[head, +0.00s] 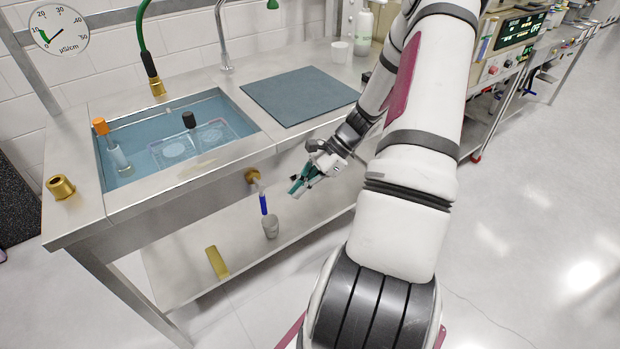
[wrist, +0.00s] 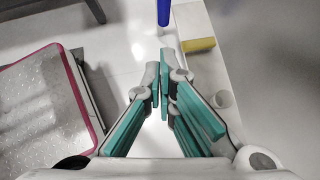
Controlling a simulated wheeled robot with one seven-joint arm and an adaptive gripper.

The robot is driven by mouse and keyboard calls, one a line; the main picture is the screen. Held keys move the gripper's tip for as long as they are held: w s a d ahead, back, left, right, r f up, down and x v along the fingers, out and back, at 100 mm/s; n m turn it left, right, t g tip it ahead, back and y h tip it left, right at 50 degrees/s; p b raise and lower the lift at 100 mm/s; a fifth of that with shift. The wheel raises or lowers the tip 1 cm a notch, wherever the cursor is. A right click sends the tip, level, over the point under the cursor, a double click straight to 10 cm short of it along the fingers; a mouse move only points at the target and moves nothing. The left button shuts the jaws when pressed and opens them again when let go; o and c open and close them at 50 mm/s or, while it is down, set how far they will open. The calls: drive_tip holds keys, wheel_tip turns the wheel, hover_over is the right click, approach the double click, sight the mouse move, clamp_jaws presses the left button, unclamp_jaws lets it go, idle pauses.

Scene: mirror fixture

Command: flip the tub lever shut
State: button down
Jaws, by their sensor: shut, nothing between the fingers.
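The tub (head: 240,108) is a blue basin of water sunk in the steel bench. A brass fitting (head: 252,176) sticks out of its front panel. Its lever has a blue handle (head: 263,204) that hangs downward below the fitting. The blue handle also shows at the top of the wrist view (wrist: 163,12), just beyond the fingertips. My gripper (head: 297,189) has teal finger pads and is shut and empty. It is in front of the bench, to the right of the lever and apart from it. In the wrist view its fingertips (wrist: 161,68) are together.
A grey cup (head: 270,227) and a yellow block (head: 216,262) are on the lower shelf under the fitting. A dark mat (head: 299,95) lies on the bench right of the tub. A brass ring (head: 60,187) sits at the left. The floor in front is clear.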

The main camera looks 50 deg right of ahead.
sight(263, 212)
drive_tip(key=shift+w+a+f+b, duration=0.1)
drive_tip(key=shift+w+a+f, duration=0.1)
drive_tip(key=shift+w+a, duration=0.4)
drive_tip(key=shift+w+a+f+b, duration=0.15)
drive_tip(key=shift+w+a, duration=0.05)
drive_tip(key=shift+a, duration=0.75)
drive_tip(key=shift+w+a+f+b, duration=0.1)
drive_tip(key=shift+w+a+f, duration=0.1)
drive_tip(key=shift+w+a, duration=0.4)
